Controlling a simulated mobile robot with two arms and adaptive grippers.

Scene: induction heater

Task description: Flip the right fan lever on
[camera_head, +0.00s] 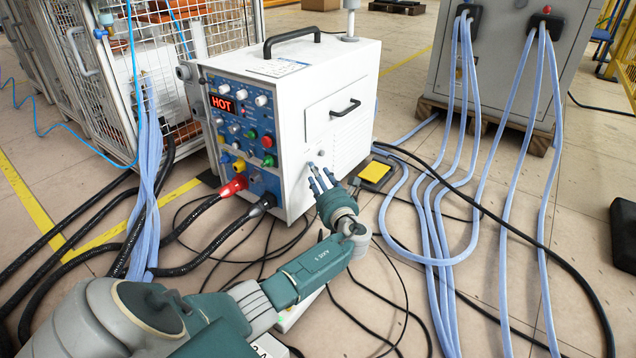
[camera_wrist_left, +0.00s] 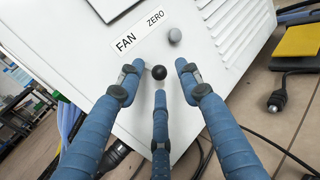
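The white heater cabinet (camera_head: 340,110) stands on the floor, with a blue control panel on its left face. My left gripper (camera_head: 320,181) is at the lower part of its right face. In the left wrist view, a round black knob (camera_wrist_left: 159,72) and a grey knob (camera_wrist_left: 175,37) sit beside a label (camera_wrist_left: 138,32) reading "FAN" and "ZERO". The left gripper (camera_wrist_left: 157,82) has its three blue fingers spread around the black knob, with gaps visible between them and it. I cannot tell which knob is the right fan lever. My right gripper is not in view.
A red and a black cable plug (camera_head: 234,186) come out of the panel's lower front. Pale blue hoses (camera_head: 440,220) and black cables cover the floor at the right. A yellow-topped pedal (camera_head: 375,172) lies beside the cabinet. A grey cabinet (camera_head: 500,75) stands behind at the right.

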